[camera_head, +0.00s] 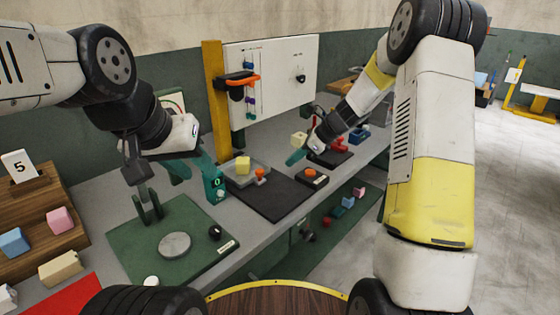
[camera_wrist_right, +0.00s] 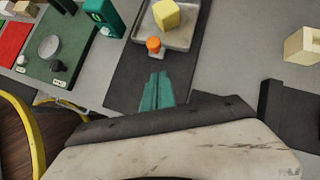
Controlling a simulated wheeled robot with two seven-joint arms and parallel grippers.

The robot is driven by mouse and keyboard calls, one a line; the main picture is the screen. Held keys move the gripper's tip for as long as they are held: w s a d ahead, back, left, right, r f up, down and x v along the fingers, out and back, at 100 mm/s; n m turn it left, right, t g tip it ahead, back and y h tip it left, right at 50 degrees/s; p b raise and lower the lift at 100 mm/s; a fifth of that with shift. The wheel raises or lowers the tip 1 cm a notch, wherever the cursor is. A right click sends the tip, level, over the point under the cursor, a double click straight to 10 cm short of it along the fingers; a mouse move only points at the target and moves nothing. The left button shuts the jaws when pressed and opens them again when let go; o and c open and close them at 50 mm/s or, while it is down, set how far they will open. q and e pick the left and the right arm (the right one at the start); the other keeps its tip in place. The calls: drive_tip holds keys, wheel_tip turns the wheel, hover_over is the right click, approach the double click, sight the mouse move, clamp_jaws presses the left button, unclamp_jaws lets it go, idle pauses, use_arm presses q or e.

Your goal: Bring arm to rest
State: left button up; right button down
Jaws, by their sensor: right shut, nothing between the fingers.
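My right gripper (camera_head: 294,158) has teal fingers closed together with nothing between them. It hangs over the bench behind the black mat, and in the wrist view the fingers (camera_wrist_right: 157,86) appear in front of the mat. My left gripper (camera_head: 190,167) hangs above the bench at left, beside the teal device with a green display (camera_head: 214,182). Its teal fingers look spread apart, with no object seen between them. A yellow foam block (camera_head: 243,165) sits on a grey tray (camera_head: 262,172), apart from both grippers.
A green press base (camera_head: 200,235) with a grey disc (camera_head: 174,245) stands front left. A wooden rack (camera_head: 40,200) holds foam blocks at far left. A white panel (camera_head: 285,75) and yellow post (camera_head: 215,100) rise behind. A cream block (camera_head: 299,138) lies behind my right gripper.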

drive_tip(key=s+d+r+n+t+h, duration=0.1)
drive_tip(key=s+d+r+n+h, duration=0.25)
drive_tip(key=s+r+n, duration=1.05)
drive_tip(key=s+d+r+n+t, duration=0.1)
drive_tip(key=s+n, duration=0.1)
drive_tip(key=s, duration=0.4)
drive_tip(key=s+d+r+n+h, duration=0.1)
drive_tip(key=s+d+n, duration=0.1)
drive_tip(key=s, duration=0.4)
drive_tip(key=s+d+r+n+t+h, duration=0.1)
drive_tip(key=s+r+n, duration=0.1)
drive_tip(key=s+n, duration=0.2)
drive_tip(key=shift+s+d+t, duration=0.3)
drive_tip(key=shift+s+d, duration=0.1)
drive_tip(key=shift+s, duration=0.5)
